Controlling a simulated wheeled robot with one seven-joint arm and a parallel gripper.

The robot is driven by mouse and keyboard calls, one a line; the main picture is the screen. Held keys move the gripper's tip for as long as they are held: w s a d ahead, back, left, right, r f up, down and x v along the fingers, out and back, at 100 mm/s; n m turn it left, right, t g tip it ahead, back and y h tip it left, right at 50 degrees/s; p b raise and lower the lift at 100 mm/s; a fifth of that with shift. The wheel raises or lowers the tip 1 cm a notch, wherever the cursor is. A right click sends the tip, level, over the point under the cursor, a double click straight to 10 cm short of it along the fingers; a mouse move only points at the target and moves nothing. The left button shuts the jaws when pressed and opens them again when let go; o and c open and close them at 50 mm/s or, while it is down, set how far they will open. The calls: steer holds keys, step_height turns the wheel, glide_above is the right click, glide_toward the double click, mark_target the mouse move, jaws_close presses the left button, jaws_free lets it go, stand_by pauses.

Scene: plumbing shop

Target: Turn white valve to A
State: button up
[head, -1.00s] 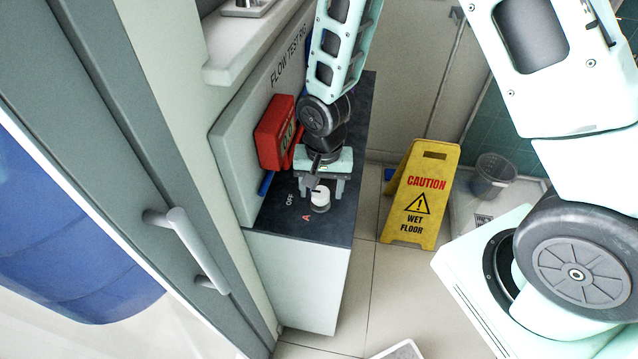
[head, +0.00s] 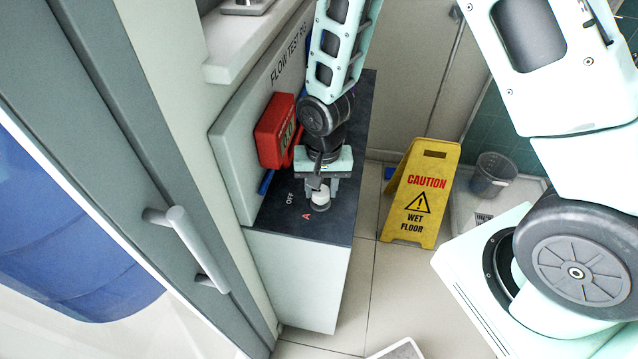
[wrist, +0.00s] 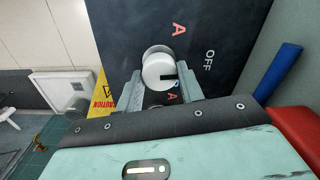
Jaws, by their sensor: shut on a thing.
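The white valve (head: 321,200) is a round knob on the dark top of the test rig, close to its front edge. The wrist view shows the knob (wrist: 157,70) from above, with a dark mark on its lower right part. My gripper (head: 320,188) points down and is shut on the knob, one grey finger on each side. A red A (head: 306,216) and a white OFF (head: 290,198) are printed beside it. In the wrist view another red letter (wrist: 172,97) shows between the fingers, with a bluish mark partly hidden by the knob.
A red box with a display (head: 275,132) stands behind the valve on the left, near a blue handle (wrist: 278,72). A yellow wet floor sign (head: 421,192) stands right of the rig. A grey door with a handle (head: 187,240) is at the left.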

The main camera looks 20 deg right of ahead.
mark_target(322, 187)
steer(key=n, duration=0.5)
steer(key=shift+w+n, duration=0.15)
steer(key=shift+n, duration=0.25)
steer(key=n, duration=0.5)
steer(key=shift+w+r, duration=0.1)
stand_by(0.3)
steer(key=o, duration=1)
steer(key=r, duration=0.5)
steer(key=r+b, duration=0.1)
steer(key=r, duration=1.1)
steer(key=shift+w+d+r+b, duration=0.1)
steer(key=shift+d+r+b, duration=0.15)
steer(key=shift+b, duration=0.1)
steer(key=shift+f, duration=0.1)
